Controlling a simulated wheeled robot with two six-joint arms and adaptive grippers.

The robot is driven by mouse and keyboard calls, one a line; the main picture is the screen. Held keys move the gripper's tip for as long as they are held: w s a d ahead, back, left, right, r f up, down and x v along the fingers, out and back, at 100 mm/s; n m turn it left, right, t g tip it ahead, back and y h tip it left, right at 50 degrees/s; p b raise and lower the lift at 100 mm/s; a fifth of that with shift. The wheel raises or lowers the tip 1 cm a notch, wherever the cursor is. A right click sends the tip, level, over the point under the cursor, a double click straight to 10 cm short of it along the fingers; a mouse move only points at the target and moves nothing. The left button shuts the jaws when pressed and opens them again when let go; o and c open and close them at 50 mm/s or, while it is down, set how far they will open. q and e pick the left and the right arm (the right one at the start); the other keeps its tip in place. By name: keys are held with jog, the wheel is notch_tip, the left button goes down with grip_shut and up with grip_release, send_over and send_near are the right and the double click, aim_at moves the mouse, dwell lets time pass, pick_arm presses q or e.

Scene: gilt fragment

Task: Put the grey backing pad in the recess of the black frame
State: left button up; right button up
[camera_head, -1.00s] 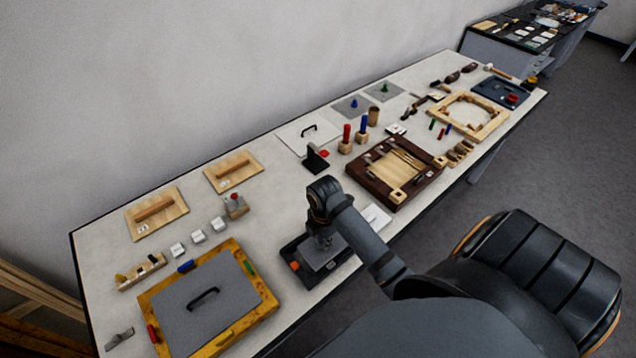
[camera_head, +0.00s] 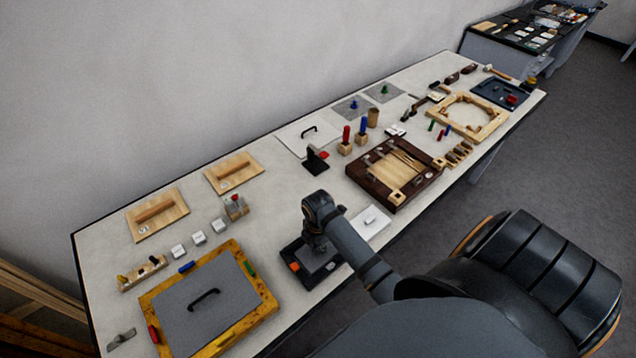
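The black frame (camera_head: 309,284) lies near the front edge of the long table, left of its middle, with an orange piece on its left side. The grey backing pad (camera_head: 318,262) shows as a flat grey surface within the frame's outline, under my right gripper (camera_head: 319,246). I cannot tell whether the pad rests fully down in the recess. My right gripper points down over the pad; its fingers are small and dark, and whether they are closed on the pad is unclear. My arm hides the frame's far right part. My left gripper is out of view.
A yellow frame (camera_head: 150,303) with a grey handled panel (camera_head: 208,301) lies to the left. A white plate (camera_head: 371,222) lies just right of my gripper. A dark brown frame (camera_head: 428,181) is farther right, and a black stand (camera_head: 315,162) is behind.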

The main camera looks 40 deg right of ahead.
jog(key=shift+o, duration=1.4)
jog(key=shift+r, duration=0.1)
notch_tip(320, 180, up, 8)
jog(key=shift+w+r+b, duration=0.1)
jog(key=shift+r+b, duration=0.1)
jog(key=shift+b, duration=0.5)
notch_tip(320, 180, up, 4)
jog(key=shift+f+p, duration=0.15)
jog(key=shift+p, duration=0.35)
